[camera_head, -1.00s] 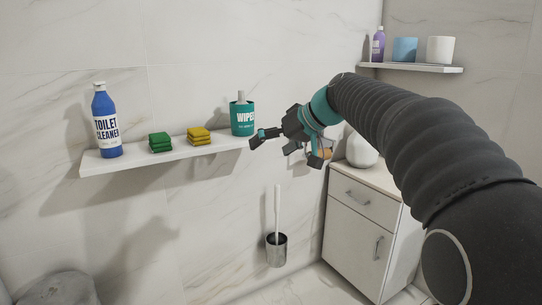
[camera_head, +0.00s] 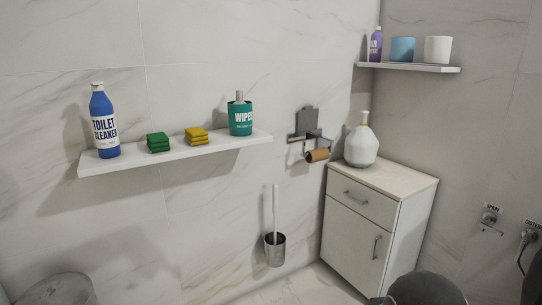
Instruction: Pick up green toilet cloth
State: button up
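The green toilet cloth (camera_head: 158,142) lies folded in a small stack on the white wall shelf (camera_head: 180,155). It sits between the blue toilet cleaner bottle (camera_head: 104,122) on its left and the folded yellow cloth (camera_head: 197,136) on its right. The teal wipes tub (camera_head: 241,118) stands near the shelf's right end. My gripper is out of the picture.
A toilet paper holder (camera_head: 310,128) is on the wall right of the shelf. A white cabinet (camera_head: 365,230) bears a white dispenser bottle (camera_head: 362,144). A toilet brush in a metal holder (camera_head: 275,249) is below the shelf. The space before the shelf is clear.

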aim_at(158, 141)
jog(key=u, duration=1.4)
jog(key=k, duration=1.05)
jog(key=u, duration=0.95)
jog(key=i, duration=2.4)
jog(key=z, duration=0.95)
